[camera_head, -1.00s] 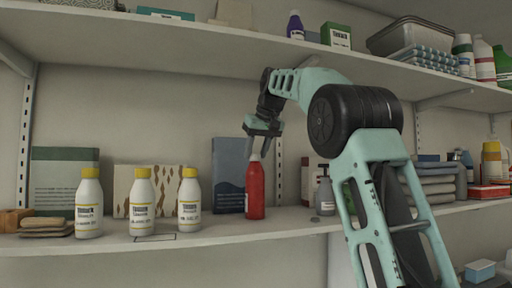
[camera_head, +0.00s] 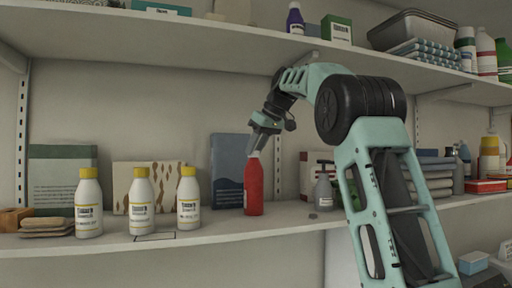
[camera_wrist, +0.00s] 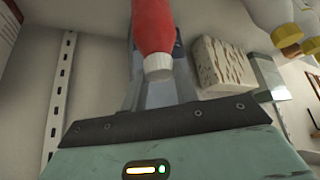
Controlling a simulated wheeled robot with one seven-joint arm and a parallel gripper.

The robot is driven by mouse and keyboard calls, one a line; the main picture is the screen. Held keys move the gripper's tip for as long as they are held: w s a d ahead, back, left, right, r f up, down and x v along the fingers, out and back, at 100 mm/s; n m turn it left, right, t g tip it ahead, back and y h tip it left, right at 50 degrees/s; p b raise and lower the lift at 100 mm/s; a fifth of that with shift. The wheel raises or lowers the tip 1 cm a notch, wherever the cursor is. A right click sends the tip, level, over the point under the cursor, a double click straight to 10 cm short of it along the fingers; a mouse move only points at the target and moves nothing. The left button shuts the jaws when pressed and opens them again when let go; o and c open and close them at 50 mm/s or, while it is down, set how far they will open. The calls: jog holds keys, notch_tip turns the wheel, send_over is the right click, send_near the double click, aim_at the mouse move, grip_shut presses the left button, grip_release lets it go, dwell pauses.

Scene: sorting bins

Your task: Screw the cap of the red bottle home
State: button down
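The red bottle (camera_head: 253,188) stands upright on the middle shelf in the head view, in front of a blue book. Its white cap (camera_wrist: 158,67) sits on the neck in the wrist view, at the end nearest my palm; how tight it is does not show. My gripper (camera_head: 255,148) is right above the bottle, pointing down at a slant, its tips at cap height. In the wrist view the grey fingers flank the cap and bottle top, with a gap that looks open. In the head view the fingers largely hide the cap.
Several white bottles with yellow caps (camera_head: 188,203) stand left on the shelf (camera_head: 235,232). The blue book (camera_head: 228,165) is close behind the red bottle. A grey pump bottle (camera_head: 325,190) is to its right. The upper shelf (camera_head: 215,42) overhangs my arm.

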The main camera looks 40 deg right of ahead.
jog(key=m+h, duration=0.2)
jog(key=m, duration=0.1)
jog(key=shift+a+m, duration=0.2)
jog(key=shift+m, duration=0.1)
jog(key=shift+m+h, duration=0.4)
jog(key=shift+m, duration=0.1)
jog(key=shift+a+r+m+g+h, duration=0.15)
jog(key=shift+m+g+h, duration=0.35)
jog(key=shift+m, duration=0.7)
jog(key=shift+w+m+h, duration=0.1)
jog(key=shift+m+h, duration=0.4)
jog(key=shift+m, duration=0.4)
jog(key=shift+m+g+p, duration=0.3)
jog(key=shift+p, duration=0.05)
